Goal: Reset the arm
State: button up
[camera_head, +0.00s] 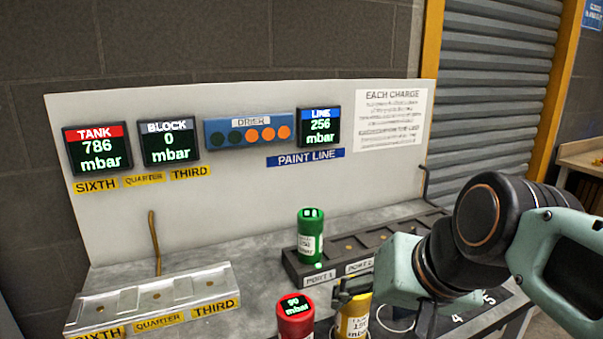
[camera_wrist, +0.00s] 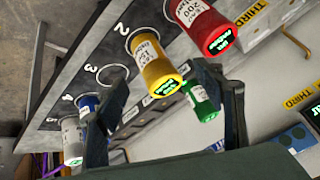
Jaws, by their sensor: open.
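My gripper (camera_head: 352,288) is at the lower right of the head view, close to a yellow canister (camera_head: 353,318). In the wrist view its two dark fingers stand wide apart with nothing held between them. The yellow canister shows there beyond the fingertips (camera_wrist: 152,62), on the dark strip with numbered spots. I cannot tell from the head view whether a finger touches it. My arm (camera_head: 480,235) reaches in from the right, bent low over the bench, and hides part of the bench's right side.
A red canister (camera_head: 295,318) stands left of the yellow one. A green canister (camera_head: 310,238) stands upright at the port block (camera_head: 335,270). A metal rack (camera_head: 150,298) is at left. Blue (camera_wrist: 88,104) and grey (camera_wrist: 72,138) canisters show in the wrist view. The panel (camera_head: 240,185) rises behind.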

jog(key=s+d+f+n+g+h, duration=0.1)
jog(key=s+d+f+n+h, duration=0.1)
jog(key=s+d+f, duration=0.35)
notch_tip(320, 180, up, 22)
jog(key=a+p, duration=0.2)
jog(key=p, duration=2)
jog(key=shift+a+p, duration=0.2)
jog(key=shift+p, duration=0.15)
jog(key=shift+f, duration=0.1)
